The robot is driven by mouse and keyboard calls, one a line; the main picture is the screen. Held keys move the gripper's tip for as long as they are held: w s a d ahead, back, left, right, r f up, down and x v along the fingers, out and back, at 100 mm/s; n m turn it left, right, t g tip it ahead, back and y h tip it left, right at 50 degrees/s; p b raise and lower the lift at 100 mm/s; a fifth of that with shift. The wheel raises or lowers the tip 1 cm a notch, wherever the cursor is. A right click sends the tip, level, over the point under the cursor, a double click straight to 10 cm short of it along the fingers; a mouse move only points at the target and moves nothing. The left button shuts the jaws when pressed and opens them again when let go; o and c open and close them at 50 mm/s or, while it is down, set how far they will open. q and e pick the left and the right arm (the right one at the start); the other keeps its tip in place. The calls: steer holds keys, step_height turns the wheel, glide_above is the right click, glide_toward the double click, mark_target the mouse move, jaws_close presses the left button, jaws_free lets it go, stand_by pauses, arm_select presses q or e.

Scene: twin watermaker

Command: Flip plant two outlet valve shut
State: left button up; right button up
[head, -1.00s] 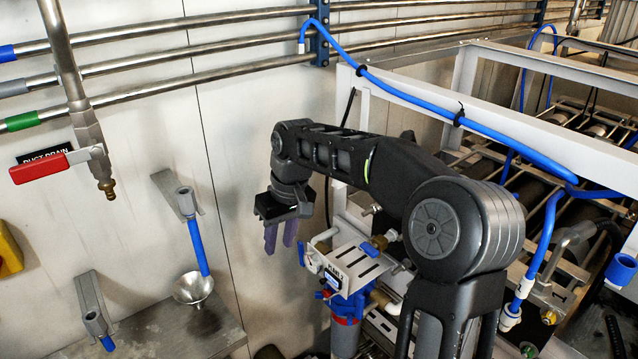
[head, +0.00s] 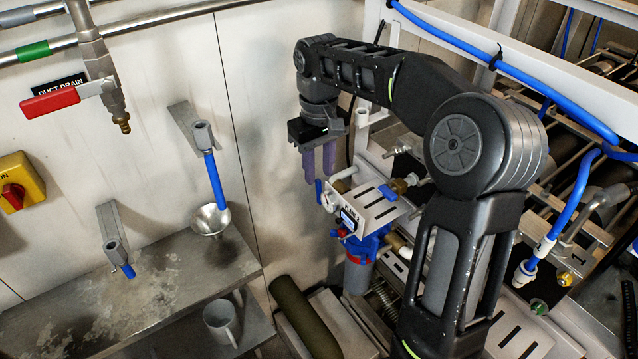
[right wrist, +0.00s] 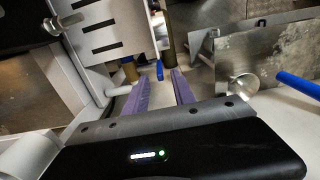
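The plant two panel (head: 366,214) is a white slotted bracket with a label ending in 2, above a blue filter housing (head: 360,247). At its left end a small blue lever (head: 319,192) stands roughly upright near a white elbow pipe (head: 343,178). Another blue handle (head: 388,192) sits by a brass fitting on top. My right gripper (head: 319,176) points down with its purple fingers apart, just above the left lever. In the right wrist view, a blue lever (right wrist: 160,70) shows in the gap between the open fingertips (right wrist: 160,78); contact is unclear. My left gripper is not in view.
A steel shelf (head: 170,275) with a funnel (head: 211,220) and a mug (head: 222,322) is at left. A red-handled duct drain valve (head: 50,102) and yellow switch box (head: 20,182) are on the wall. A white frame with a blue hose (head: 560,65) is at right.

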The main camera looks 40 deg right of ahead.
mark_target(319, 180)
steer(key=shift+f+p, duration=0.3)
steer(key=shift+f, duration=1.6)
jaws_close()
